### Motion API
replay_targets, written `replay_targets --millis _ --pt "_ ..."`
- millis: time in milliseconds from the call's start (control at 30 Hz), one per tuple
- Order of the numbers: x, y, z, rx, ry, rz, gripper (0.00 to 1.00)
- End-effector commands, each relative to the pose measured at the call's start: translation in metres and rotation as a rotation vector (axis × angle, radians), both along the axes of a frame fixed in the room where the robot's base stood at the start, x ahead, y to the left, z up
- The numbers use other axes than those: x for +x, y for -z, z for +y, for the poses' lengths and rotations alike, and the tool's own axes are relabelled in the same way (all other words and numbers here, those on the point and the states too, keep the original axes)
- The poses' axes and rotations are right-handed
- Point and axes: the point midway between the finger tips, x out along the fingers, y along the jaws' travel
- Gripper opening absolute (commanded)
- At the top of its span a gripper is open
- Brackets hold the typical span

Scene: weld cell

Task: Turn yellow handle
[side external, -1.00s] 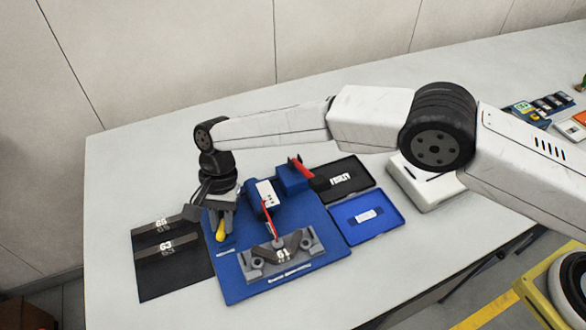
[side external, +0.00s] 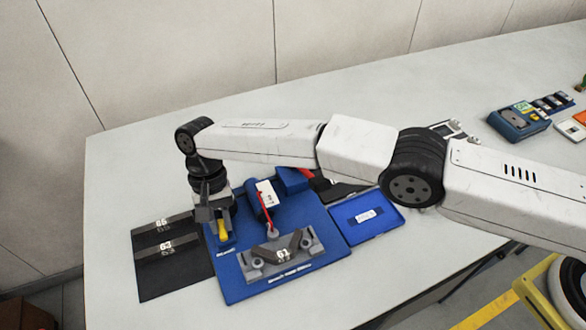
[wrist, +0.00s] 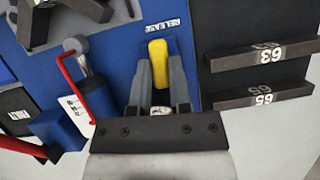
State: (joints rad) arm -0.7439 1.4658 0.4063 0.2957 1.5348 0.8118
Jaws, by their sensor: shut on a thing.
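The yellow handle (side external: 223,229) stands at the left edge of the blue fixture plate (side external: 232,285). In the wrist view the yellow handle (wrist: 158,62) shows between my gripper's fingers, next to a label reading RELEASE. My gripper (side external: 220,222) points down over the handle at the plate's left side. In the wrist view my gripper (wrist: 160,85) is shut on the handle, with one finger on each side. The handle's lower end is hidden by the fingers and the gripper body.
A metal clamp block marked 61 (side external: 282,255) and a red lever (side external: 265,213) stand on the plate. A black mat with bars marked 63 and 65 (side external: 150,280) lies left. A blue tray (side external: 385,232) lies right. Bare table surrounds them.

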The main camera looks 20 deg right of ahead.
Motion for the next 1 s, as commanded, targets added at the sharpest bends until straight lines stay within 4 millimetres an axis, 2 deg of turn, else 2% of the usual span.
replay_targets --millis 367,400,467,500,1000 --pt "0.0015 0.0007 -0.0012 -0.001 0.000 -0.004 0.00" --pt "0.0015 0.0007 -0.0012 -0.002 -0.001 -0.004 0.36" --pt "0.0014 0.0006 -0.0011 -0.002 -0.001 -0.004 0.55" --pt "0.0012 0.0006 -0.0009 -0.001 0.000 -0.003 0.59" --pt "0.0016 -0.0022 -0.0001 -0.001 -0.001 -0.001 0.59"
